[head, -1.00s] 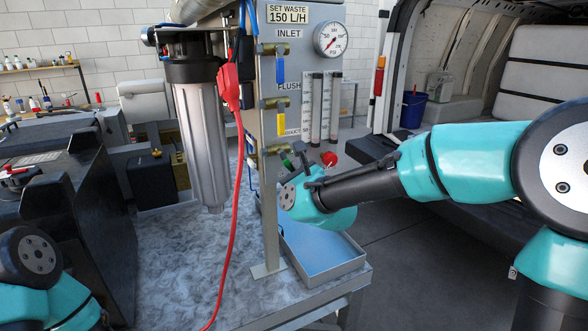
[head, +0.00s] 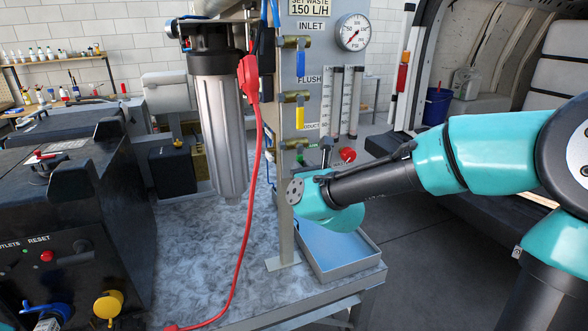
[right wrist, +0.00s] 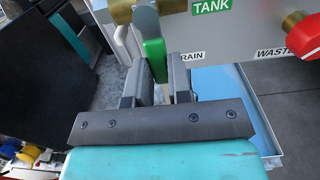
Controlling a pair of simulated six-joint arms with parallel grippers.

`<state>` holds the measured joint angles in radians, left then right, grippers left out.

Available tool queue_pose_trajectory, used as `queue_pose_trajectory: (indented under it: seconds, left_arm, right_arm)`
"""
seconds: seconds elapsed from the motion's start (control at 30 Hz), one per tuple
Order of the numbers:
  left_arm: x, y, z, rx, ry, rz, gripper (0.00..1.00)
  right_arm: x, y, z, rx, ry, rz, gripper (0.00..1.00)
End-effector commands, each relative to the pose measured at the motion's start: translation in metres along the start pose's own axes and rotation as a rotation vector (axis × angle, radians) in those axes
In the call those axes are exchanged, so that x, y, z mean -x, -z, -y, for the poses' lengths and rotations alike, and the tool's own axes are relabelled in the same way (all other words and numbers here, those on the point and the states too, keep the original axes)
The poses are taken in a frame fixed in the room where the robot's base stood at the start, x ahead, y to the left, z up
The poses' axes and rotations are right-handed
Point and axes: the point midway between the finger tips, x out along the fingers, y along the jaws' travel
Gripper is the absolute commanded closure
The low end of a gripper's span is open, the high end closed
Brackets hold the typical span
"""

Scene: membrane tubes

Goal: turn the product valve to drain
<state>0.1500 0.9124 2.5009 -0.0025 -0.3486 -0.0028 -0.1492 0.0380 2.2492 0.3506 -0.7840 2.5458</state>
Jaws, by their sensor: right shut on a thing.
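The product valve is the lowest brass valve (head: 296,144) on the panel post, with a green handle (head: 301,158). In the right wrist view the green handle (right wrist: 154,56) stands between the two dark fingers of my right gripper (right wrist: 161,75), which is shut on it. The brass valve body (right wrist: 122,10) shows at the top edge. A green TANK label (right wrist: 211,6) is above right of the handle. A partly covered DRAIN label (right wrist: 193,57) is just right of the fingers. In the head view my right wrist hides the fingertips. My left gripper is out of view.
Above are a yellow flush handle (head: 299,118) and a blue inlet handle (head: 301,63). A red knob (head: 347,155) is right of the valve. A blue-lined tray (head: 335,254) lies below. A red cable (head: 254,180) hangs in front of the grey filter housing (head: 216,120).

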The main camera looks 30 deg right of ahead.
Motion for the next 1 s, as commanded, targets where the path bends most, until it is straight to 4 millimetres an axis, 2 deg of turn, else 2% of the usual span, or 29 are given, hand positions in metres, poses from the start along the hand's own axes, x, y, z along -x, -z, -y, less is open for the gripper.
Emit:
queue_pose_trajectory:
  seconds: [0.23, 0.27, 0.53, 0.83, 1.0]
  left_arm:
    - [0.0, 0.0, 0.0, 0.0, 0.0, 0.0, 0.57]
    - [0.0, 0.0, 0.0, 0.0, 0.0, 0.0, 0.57]
    - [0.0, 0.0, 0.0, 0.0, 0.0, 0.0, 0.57]
    - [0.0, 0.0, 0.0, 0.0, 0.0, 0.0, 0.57]
    - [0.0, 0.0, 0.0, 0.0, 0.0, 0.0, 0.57]
  right_arm:
    - [0.0, 0.0, -0.001, -0.002, -0.001, -0.001, 1.0]
    - [0.0, 0.0, -0.001, -0.002, -0.001, -0.001, 0.8]
    - [0.0, 0.0, -0.001, -0.001, -0.001, -0.001, 0.55]
    - [0.002, 0.0, -0.001, -0.001, -0.002, 0.0, 0.55]
    - [0.013, -0.001, -0.004, -0.001, -0.007, 0.001, 0.55]
